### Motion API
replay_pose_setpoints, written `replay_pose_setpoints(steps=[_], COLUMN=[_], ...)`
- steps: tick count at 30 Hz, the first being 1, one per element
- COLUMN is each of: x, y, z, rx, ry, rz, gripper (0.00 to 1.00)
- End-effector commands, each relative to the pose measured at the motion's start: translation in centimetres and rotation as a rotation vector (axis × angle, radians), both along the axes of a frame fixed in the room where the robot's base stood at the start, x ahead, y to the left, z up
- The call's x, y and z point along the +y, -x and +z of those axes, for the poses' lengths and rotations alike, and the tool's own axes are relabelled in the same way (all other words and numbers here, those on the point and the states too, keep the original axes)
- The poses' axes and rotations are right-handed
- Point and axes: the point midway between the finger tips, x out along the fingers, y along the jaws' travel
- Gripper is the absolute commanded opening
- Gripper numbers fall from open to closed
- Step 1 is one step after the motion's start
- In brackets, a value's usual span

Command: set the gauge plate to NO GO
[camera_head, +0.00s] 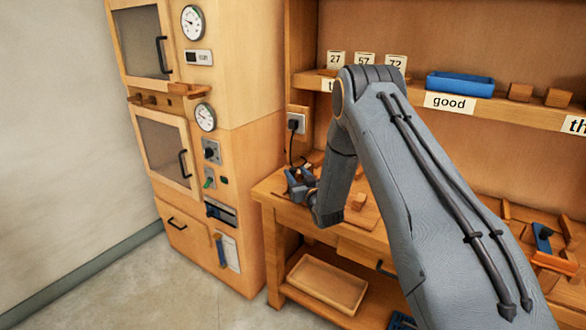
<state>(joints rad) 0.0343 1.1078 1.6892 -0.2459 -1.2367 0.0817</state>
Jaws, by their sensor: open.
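I cannot pick out a gauge plate or a NO GO marking with certainty. My arm reaches from the lower right over the workbench (275,200). My gripper (302,187) is at the bench's left end, beside my wrist, among small dark and blue shapes. It is open, though its fingers are hard to tell from those shapes. I cannot tell whether it touches anything. A small wooden block (359,201) sits on the bench just right of my wrist. My arm hides much of the bench middle.
A wooden cabinet (240,90) with dials, switches and doors stands left of the bench. Above the bench, a shelf holds number cards (365,61), a blue tray (460,84) over a "good" label (450,101), and blocks. A wooden tray (328,284) lies below. Floor at front left is clear.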

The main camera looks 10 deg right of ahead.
Motion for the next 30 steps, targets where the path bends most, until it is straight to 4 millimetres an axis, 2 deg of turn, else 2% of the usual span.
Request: replay_pose_setpoints(steps=[3, 9, 19, 26, 30], x=[0.4, 0.7, 0.7, 0.7, 0.7], y=[-1.6, -3.2, -3.5, -3.5, -3.5], z=[0.1, 0.1, 0.0, 0.0, 0.0], rx=[-0.001, 0.000, 0.001, 0.001, 0.001], ry=[0.000, -0.001, -0.001, -0.001, -0.001], rz=[0.000, 0.000, 0.000, 0.000, 0.000], gripper=[0.41, 0.41, 0.41, 0.02, 0.00])
